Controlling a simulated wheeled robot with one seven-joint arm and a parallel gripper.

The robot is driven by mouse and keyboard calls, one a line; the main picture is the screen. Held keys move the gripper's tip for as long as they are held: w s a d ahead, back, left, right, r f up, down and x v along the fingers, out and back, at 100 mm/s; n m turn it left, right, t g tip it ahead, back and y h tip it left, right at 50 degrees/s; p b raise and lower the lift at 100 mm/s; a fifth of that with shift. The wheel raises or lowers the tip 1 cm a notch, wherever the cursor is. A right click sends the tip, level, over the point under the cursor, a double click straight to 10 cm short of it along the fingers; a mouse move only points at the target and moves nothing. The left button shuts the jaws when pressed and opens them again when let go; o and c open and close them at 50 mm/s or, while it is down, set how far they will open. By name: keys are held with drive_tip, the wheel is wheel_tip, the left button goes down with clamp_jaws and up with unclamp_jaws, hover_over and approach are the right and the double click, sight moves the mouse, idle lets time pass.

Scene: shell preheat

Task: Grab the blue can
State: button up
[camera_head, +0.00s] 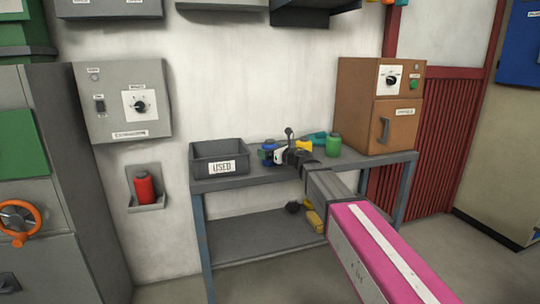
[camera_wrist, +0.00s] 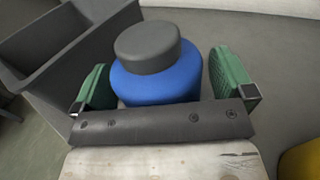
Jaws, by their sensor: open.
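The blue can (camera_head: 267,151), with a dark grey cap, stands upright on the grey table beside the bin. In the wrist view the blue can (camera_wrist: 155,82) is large and sits between the two green-padded fingers of my gripper (camera_wrist: 163,82). The fingers are apart, with the can closer to the left finger and a gap at the right one. In the head view my gripper (camera_head: 281,155) is at the can and partly hides it. The can's lower part is hidden in the wrist view by my gripper's dark crossbar.
A grey bin marked USED (camera_head: 205,172) stands just left of the can. A green can (camera_head: 333,145), a yellow object (camera_head: 304,146) and a teal object (camera_head: 318,138) are to the right. A brown oven-like box (camera_head: 355,110) stands at the table's right end. A red can (camera_head: 144,188) sits in a wall holder.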

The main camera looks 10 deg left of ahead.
sight(274, 143)
drive_tip(key=c, duration=1.1)
drive_tip(key=shift+c, duration=0.2)
drive_tip(key=shift+r, duration=0.15)
drive_tip(key=shift+r, duration=0.55)
wheel_tip(274, 143, up, 2)
drive_tip(key=shift+r, duration=0.2)
drive_tip(key=s+a+r, duration=0.4)
drive_tip(key=s+r, duration=0.3)
drive_tip(key=s, duration=0.3)
drive_tip(key=shift+s+a+r, duration=0.15)
drive_tip(key=shift+s+a, duration=0.2)
drive_tip(key=shift+s, duration=0.05)
